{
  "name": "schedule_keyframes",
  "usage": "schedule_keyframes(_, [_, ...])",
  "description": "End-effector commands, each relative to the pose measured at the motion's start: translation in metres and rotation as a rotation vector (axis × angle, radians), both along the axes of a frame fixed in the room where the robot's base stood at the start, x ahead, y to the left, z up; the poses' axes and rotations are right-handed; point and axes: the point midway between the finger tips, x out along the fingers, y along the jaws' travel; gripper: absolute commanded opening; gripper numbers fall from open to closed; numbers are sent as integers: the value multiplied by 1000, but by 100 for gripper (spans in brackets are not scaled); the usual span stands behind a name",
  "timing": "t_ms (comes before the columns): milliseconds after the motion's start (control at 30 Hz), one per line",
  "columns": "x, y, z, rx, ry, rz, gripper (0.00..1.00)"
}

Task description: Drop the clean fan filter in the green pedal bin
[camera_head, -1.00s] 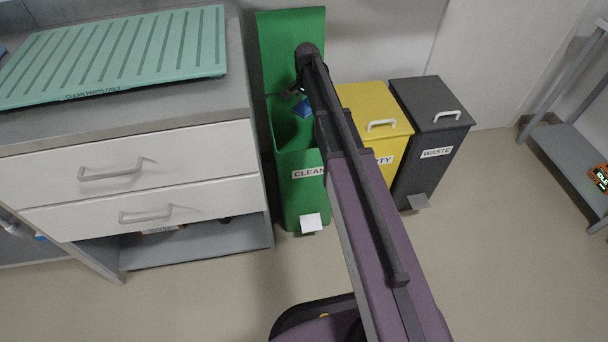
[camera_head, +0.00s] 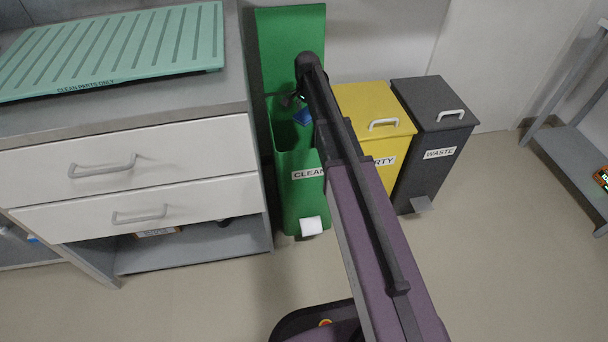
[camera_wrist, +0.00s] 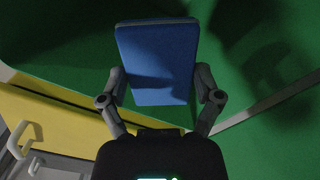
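The green pedal bin (camera_head: 300,205), labelled CLEAN, stands beside the drawer cabinet with its lid (camera_head: 290,50) up. The blue filter (camera_wrist: 158,62) is between the two fingers of my gripper (camera_wrist: 160,88) in the wrist view, with a finger against each side. The green of the bin fills the background there. In the head view my gripper (camera_head: 294,101) and the blue filter (camera_head: 303,117) are over the open mouth of the green bin. My arm hides part of the bin and its label.
A yellow bin (camera_head: 358,105) and a dark grey bin (camera_head: 437,105) labelled WASTE stand to the right, lids shut. A cabinet (camera_head: 150,155) with a green ribbed mat (camera_head: 115,52) on top is at left. Floor in front is clear. A grey shelf (camera_head: 570,155) stands at far right.

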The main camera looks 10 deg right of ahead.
Motion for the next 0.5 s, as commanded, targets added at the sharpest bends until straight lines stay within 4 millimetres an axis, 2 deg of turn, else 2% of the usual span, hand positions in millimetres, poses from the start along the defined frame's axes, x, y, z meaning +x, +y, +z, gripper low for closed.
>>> schedule_keyframes(500, [0,0,0,0,0,0,100])
